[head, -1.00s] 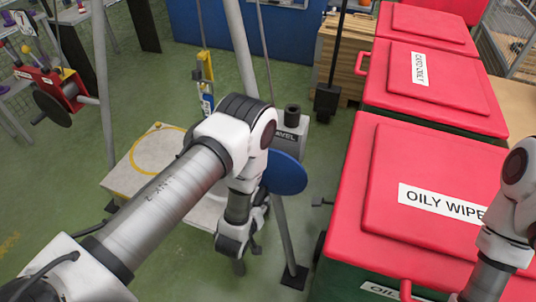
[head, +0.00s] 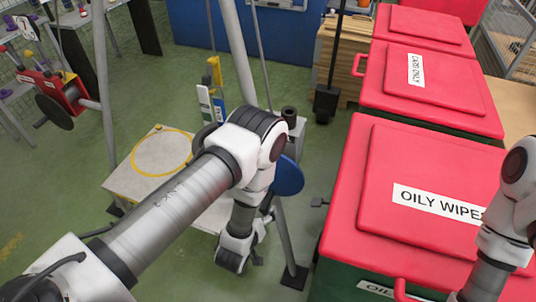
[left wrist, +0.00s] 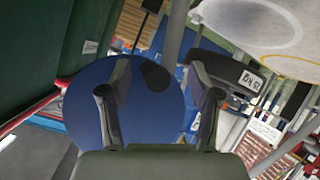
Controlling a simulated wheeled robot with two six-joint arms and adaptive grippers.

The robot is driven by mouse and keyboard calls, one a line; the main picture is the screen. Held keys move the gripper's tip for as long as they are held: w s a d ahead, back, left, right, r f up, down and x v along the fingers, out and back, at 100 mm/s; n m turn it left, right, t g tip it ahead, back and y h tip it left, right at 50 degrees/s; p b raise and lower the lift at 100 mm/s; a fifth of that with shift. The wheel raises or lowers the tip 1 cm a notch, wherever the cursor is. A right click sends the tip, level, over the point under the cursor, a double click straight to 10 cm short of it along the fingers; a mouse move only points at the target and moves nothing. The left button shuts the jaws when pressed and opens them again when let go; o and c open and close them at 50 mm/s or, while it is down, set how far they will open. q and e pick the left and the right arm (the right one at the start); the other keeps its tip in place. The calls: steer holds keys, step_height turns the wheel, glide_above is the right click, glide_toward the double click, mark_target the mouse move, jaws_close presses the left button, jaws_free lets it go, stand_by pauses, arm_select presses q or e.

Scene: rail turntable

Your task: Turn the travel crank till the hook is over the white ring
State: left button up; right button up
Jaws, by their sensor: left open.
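The travel crank shows as a blue disc (head: 289,176) beside a grey housing, partly hidden by my left arm in the head view. In the left wrist view the blue disc (left wrist: 160,118) fills the middle, with a dark round knob (left wrist: 156,76) on its face. My left gripper (left wrist: 160,94) is open, its two fingers on either side of the knob; I cannot tell whether they touch it. A pale round marking (left wrist: 252,22), perhaps the white ring, lies on the light platform. My right gripper is out of view.
A yellow ring (head: 162,152) lies on the platform (head: 127,181). A yellow hanging piece (head: 214,72) is behind my left arm. A black weight (left wrist: 232,78) shows in the wrist view. Red-lidded bins (head: 430,250) crowd the right side; metal legs (head: 105,100) stand nearby.

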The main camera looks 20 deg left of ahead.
arm_select(q)
steer(key=s+p, duration=0.1)
steer(key=s, duration=0.4)
steer(key=shift+s, duration=0.1)
stand_by(0.5)
